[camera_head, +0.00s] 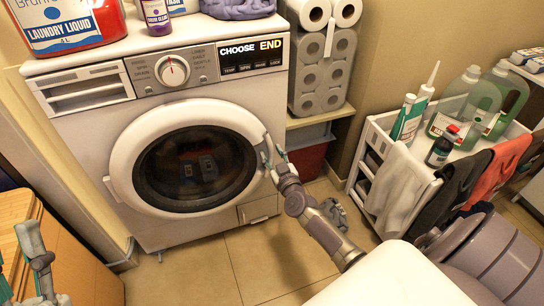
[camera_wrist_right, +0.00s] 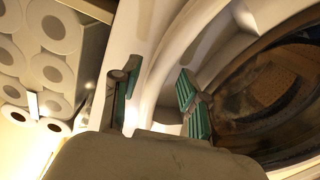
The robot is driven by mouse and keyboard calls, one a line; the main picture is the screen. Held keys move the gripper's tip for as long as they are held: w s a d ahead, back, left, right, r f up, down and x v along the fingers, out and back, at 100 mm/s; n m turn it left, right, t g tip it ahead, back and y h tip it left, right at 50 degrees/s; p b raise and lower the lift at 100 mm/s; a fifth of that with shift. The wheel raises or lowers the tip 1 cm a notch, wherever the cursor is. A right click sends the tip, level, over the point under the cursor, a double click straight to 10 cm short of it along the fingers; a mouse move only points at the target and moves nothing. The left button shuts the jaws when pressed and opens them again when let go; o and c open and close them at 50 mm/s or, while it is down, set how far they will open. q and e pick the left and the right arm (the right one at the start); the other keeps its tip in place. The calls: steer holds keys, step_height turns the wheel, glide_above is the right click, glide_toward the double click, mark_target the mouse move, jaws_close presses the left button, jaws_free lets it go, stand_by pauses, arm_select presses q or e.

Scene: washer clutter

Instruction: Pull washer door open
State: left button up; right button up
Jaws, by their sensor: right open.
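The white washer (camera_head: 90,125) stands against the wall. Its round door (camera_head: 125,150) has a white ring and dark glass, and looks shut or nearly so. My right gripper (camera_head: 270,158) is open at the right edge of the door ring. In the right wrist view, its teal-padded fingers (camera_wrist_right: 157,97) are apart, with part of the white door rim (camera_wrist_right: 172,70) showing between them. I cannot tell whether they touch it. My left gripper (camera_head: 42,268) is partly in view at the lower left, away from the washer; its opening is unclear.
A wooden cabinet (camera_head: 75,262) stands at the lower left. Paper rolls (camera_head: 322,70) stand on a shelf right of the washer. A white cart (camera_head: 400,165) with bottles and hanging cloths is farther right. Tiled floor (camera_head: 195,275) before the washer is mostly clear.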

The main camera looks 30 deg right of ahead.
steer(key=shift+w, duration=0.15)
jaws_close()
stand_by(0.4)
